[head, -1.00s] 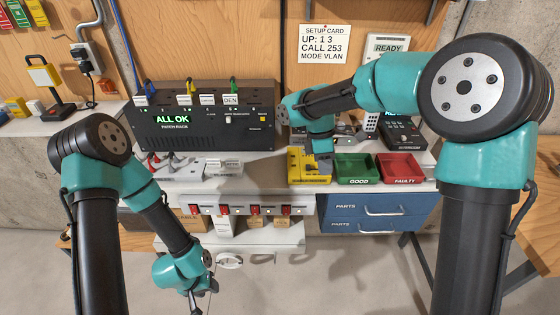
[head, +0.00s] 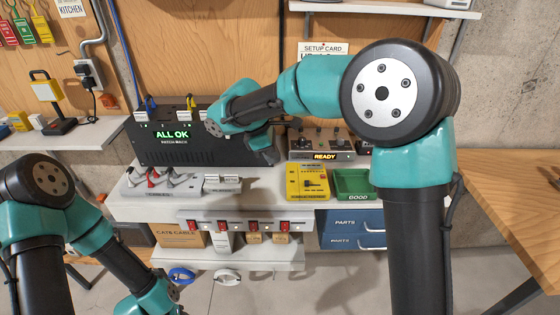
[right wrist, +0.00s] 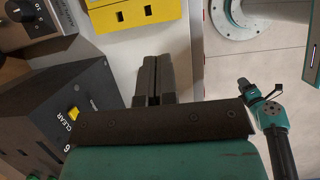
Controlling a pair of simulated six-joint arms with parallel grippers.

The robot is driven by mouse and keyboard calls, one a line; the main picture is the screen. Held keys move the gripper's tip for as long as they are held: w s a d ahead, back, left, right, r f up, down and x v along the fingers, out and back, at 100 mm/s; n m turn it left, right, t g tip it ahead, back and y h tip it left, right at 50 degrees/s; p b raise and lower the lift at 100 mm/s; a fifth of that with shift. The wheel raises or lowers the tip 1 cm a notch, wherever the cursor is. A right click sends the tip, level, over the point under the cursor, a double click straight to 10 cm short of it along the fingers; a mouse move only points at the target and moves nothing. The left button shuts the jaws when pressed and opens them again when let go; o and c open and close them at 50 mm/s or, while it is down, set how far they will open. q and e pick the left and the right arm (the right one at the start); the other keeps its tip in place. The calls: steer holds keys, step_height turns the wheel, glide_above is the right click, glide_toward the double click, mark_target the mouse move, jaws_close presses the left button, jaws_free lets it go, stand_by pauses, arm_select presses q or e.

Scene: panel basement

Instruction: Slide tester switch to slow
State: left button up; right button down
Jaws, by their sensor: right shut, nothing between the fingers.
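A yellow unit (head: 306,190) with a dark part on its face lies on the bench, beside the green GOOD tray. A grey box with knobs and a lit READY display (head: 325,156) stands behind it. I cannot tell which carries the slow switch; no such label is readable. My right gripper (head: 270,152) is in front of the black rack's right end, left of the READY box. In the right wrist view its fingers (right wrist: 153,75) are together and empty, apart from the yellow unit (right wrist: 135,14). My left gripper (right wrist: 250,88) is low and away from the bench; its jaws are unclear.
The black rack (head: 165,153) reads ALL OK and has several labelled cables. White holders with plugs (head: 160,182) lie before it. Red switches line the bench front (head: 252,225). A knob (right wrist: 14,10) shows near the wrist.

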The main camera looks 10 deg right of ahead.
mark_target(302, 185)
steer(key=x, duration=0.8)
steer(key=shift+f, duration=0.2)
steer(key=d, duration=0.3)
steer(key=shift+s+f, duration=0.25)
steer(key=shift+s, duration=0.15)
steer(key=shift+s+d, duration=0.1)
steer(key=shift+d, duration=0.45)
steer(key=shift+d, duration=0.1)
